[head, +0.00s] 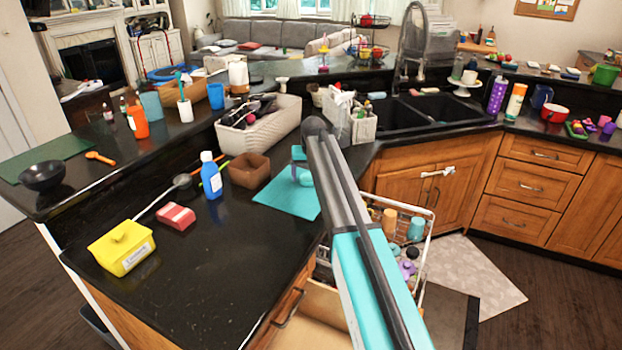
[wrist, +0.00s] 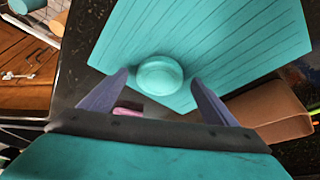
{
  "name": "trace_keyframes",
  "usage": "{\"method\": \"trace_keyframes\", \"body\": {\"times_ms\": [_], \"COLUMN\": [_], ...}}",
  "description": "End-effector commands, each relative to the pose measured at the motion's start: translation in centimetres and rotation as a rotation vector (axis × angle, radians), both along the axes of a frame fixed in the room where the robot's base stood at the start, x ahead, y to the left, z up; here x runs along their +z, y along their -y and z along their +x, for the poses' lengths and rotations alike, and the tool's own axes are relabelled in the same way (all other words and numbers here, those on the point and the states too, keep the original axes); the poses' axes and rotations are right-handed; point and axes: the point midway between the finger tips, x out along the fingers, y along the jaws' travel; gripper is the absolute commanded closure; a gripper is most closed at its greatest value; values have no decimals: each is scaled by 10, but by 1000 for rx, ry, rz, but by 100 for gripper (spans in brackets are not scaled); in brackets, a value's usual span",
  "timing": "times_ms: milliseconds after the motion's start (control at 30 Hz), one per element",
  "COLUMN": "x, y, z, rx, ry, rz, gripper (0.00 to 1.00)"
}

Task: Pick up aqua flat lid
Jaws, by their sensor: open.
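The aqua flat lid (wrist: 160,75) is a round disc on the teal ribbed mat (wrist: 225,40), close to the mat's edge. In the head view the lid (head: 306,180) shows partly beside my arm, on the mat (head: 285,203). My gripper (wrist: 160,77) is open and empty, with one purple finger on each side of the lid. The fingers look apart from the lid; their exact height above the mat is hard to tell. In the head view my gripper (head: 294,171) is small and partly hidden.
A brown box (head: 249,170) stands just left of the mat, and appears beside the right finger in the wrist view (wrist: 268,108). A blue bottle (head: 211,176), red-white block (head: 177,216) and yellow container (head: 122,247) stand farther left. The front counter is clear. An open dishwasher rack (head: 408,240) lies right.

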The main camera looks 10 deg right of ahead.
Motion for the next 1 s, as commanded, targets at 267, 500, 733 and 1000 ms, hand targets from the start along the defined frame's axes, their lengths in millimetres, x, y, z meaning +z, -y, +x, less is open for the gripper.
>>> {"method": "trace_keyframes", "body": {"times_ms": [267, 500, 733, 1000], "x": [-6, -6, -5, -5], "y": [1, 1, 1, 0], "z": [2, 2, 2, 2], "rx": [0, 0, 0, 0], "ry": [0, 0, 0, 0], "rz": [0, 0, 0, 0], "gripper": [18, 18, 30, 62]}}
